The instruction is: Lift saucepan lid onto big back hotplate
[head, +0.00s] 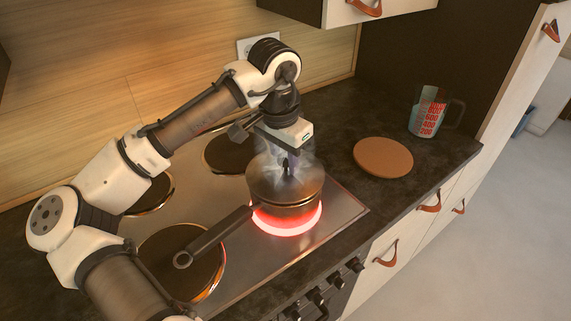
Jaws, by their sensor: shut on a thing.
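The saucepan (276,207) stands on the glowing front right hotplate (288,228), its long dark handle pointing to the lower left. The metal saucepan lid (300,186) lies level at the saucepan's rim; I cannot tell whether there is a small gap beneath it. My gripper (285,161) points down from above and is shut on the lid's dark knob. Steam blurs the fingertips. The back right hotplate (222,152) is dark and bare, behind and to the left of the saucepan. It looks bigger than the back left hotplate (152,194), which my arm partly hides.
The dark front left hotplate (170,252) lies under the saucepan handle's end. A round brown board (383,157) and a measuring jug (427,112) with bluish contents stand on the counter at right. A wooden wall (130,60) rises behind the hob, and a cabinet (340,10) hangs above.

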